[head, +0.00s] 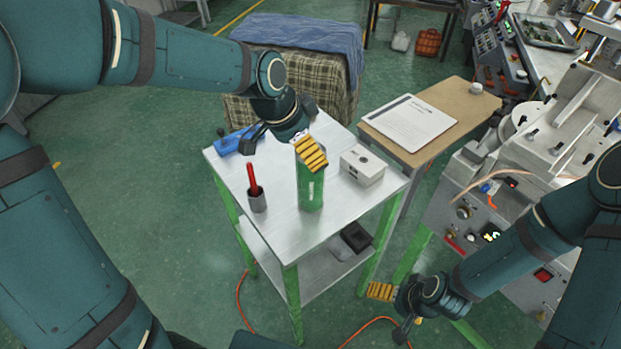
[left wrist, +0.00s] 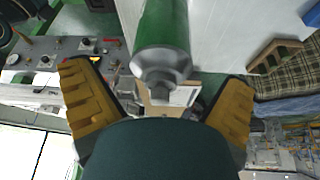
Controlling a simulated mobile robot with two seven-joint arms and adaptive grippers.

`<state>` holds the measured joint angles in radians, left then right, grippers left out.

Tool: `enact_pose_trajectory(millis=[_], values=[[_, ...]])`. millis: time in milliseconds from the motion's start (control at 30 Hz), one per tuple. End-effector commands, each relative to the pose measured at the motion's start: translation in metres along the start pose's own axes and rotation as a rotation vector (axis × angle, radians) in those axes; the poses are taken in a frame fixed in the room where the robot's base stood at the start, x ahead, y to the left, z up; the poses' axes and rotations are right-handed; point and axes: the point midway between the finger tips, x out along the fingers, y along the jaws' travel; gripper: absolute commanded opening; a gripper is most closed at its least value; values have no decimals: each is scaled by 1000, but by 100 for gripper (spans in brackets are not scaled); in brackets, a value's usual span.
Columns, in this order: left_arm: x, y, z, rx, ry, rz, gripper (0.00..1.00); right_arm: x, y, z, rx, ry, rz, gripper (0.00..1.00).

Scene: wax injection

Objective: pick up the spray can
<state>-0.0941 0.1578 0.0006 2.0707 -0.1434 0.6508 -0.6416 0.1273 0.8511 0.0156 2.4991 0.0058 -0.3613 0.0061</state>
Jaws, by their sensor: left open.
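The spray can (head: 311,190) is a green upright cylinder standing on the white-topped table (head: 270,229). My left gripper (head: 284,155) is open at the can's upper end, and its yellow-padded finger covers the can's top in the head view. In the left wrist view the can (left wrist: 163,28) shows as a green body with a grey tapered end. It lies between the two spread yellow pads of the left gripper (left wrist: 160,82), with gaps on both sides. My right gripper (head: 391,310) is open and empty, low at the right beside the table.
A blue object (head: 231,143) lies at the table's back left. A wooden table (head: 456,106) and a machine (head: 494,216) are to the right.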

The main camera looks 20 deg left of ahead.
Motion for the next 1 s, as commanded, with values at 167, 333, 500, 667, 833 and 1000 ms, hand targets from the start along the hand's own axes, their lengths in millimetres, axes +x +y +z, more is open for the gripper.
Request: enact_pose_trajectory(millis=[167, 333, 500, 667, 833, 1000], values=[[27, -2, 0, 1, -3, 2, 100, 5, 2, 2, -1, -4, 0, 100], [35, -2, -1, 0, -1, 1, 100, 5, 2, 2, -2, -5, -1, 100], [34, -2, -1, 0, -1, 0, 100, 5, 2, 2, -2, -5, -1, 100], [34, -2, -1, -1, -1, 0, 47, 5, 2, 2, -1, -5, 0, 100], [34, -2, -1, -1, 0, 0, 24, 5, 2, 2, -1, -5, 0, 100], [34, -2, -2, 0, 1, -1, 24, 5, 2, 2, -1, -5, 0, 100]])
